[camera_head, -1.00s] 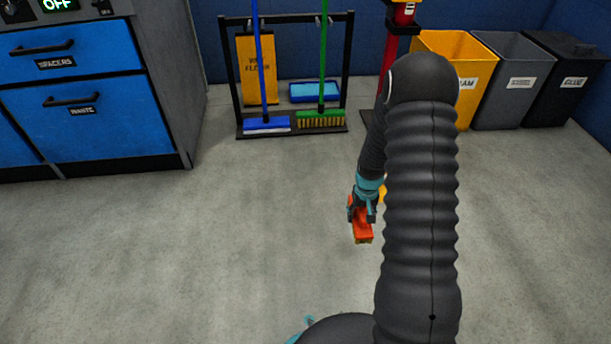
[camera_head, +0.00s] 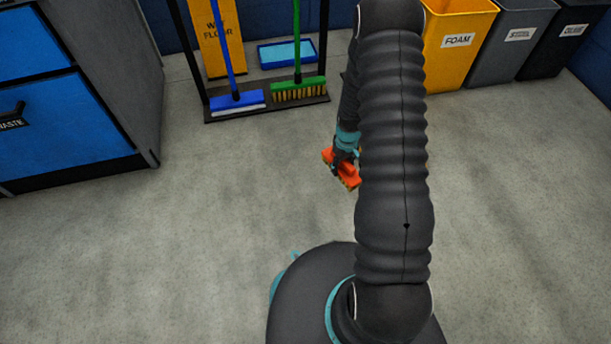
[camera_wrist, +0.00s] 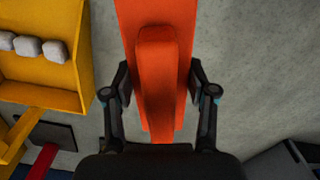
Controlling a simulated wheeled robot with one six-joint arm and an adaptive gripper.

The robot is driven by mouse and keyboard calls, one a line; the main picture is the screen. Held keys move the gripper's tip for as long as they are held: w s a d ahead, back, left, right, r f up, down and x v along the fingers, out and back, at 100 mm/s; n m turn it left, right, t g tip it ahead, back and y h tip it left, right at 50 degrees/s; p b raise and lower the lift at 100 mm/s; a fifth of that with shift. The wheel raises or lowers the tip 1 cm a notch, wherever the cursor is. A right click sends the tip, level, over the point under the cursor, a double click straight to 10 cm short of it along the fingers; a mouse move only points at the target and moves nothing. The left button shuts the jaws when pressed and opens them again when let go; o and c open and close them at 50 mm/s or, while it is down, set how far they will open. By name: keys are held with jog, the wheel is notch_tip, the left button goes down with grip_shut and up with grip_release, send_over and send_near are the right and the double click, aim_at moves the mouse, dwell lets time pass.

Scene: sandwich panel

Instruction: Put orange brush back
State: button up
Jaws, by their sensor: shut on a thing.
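The orange brush (camera_head: 343,170) is held by my gripper (camera_head: 343,158) in the head view, above the grey floor and left of my arm. In the wrist view the orange brush (camera_wrist: 156,80) stands out large in the middle. My gripper's two dark fingers (camera_wrist: 158,95) close on it from both sides. Part of my gripper and arm is hidden behind the thick dark arm link in the head view.
A yellow foam bin (camera_head: 455,50) and other bins stand back right. A blue-fronted cabinet (camera_head: 65,125) stands left. The floor between is clear.

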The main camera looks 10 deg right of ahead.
jog(key=shift+n, duration=0.3)
jog(key=w+a+f, duration=0.2)
jog(key=a, duration=0.1)
jog(key=w+a+f+b, duration=0.1)
jog(key=w+a+f, duration=0.1)
jog(key=a, duration=0.2)
jog(key=w+a+f, duration=0.2)
jog(key=a+f, duration=0.1)
jog(key=a, duration=0.1)
jog(key=shift+w+a, duration=0.1)
jog(key=shift+a, duration=0.15)
jog(key=shift+f+b, duration=0.45)
jog(key=shift+f, duration=1.5)
jog(key=shift+f, duration=0.1)
jog(key=shift+f, duration=0.1)
jog(key=o, duration=1.3)
jog(key=shift+o, duration=0.2)
